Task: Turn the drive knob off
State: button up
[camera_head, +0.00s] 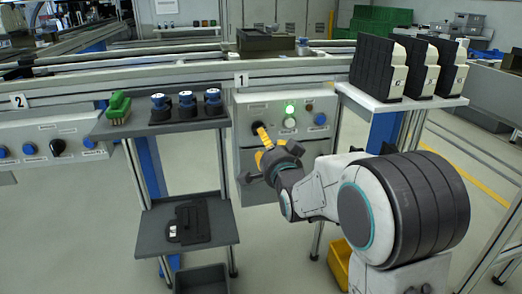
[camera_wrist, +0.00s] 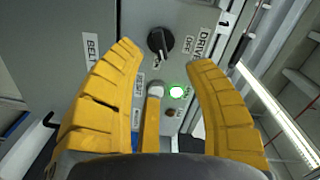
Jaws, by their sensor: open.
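The drive knob (camera_wrist: 160,41) is a black rotary knob on a grey control panel, beside the words DRIVE and OFF in the wrist view. Its exact pointer setting is too small to tell. The panel (camera_head: 302,145) also carries a lit green lamp (camera_head: 290,108), which shows in the wrist view (camera_wrist: 176,92) too. My gripper (camera_wrist: 163,57) is open and empty, its yellow fingers spread in front of the panel. The knob shows beyond the gap between the fingertips, with no grip on it.
A white button (camera_wrist: 156,90) and a blue button (camera_head: 320,118) sit near the knob. A shelf (camera_head: 160,128) with a green brush (camera_head: 118,106) and blue-topped parts is left of the panel. Black-and-white bins (camera_head: 380,66) stand right. A second panel (camera_head: 50,145) is far left.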

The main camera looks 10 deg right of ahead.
aim_at(256, 125)
jog(key=w+b, duration=0.1)
jog(key=w, duration=0.6)
jog(key=shift+w+f+b, duration=0.4)
jog(key=shift+o, duration=0.4)
grip_shut()
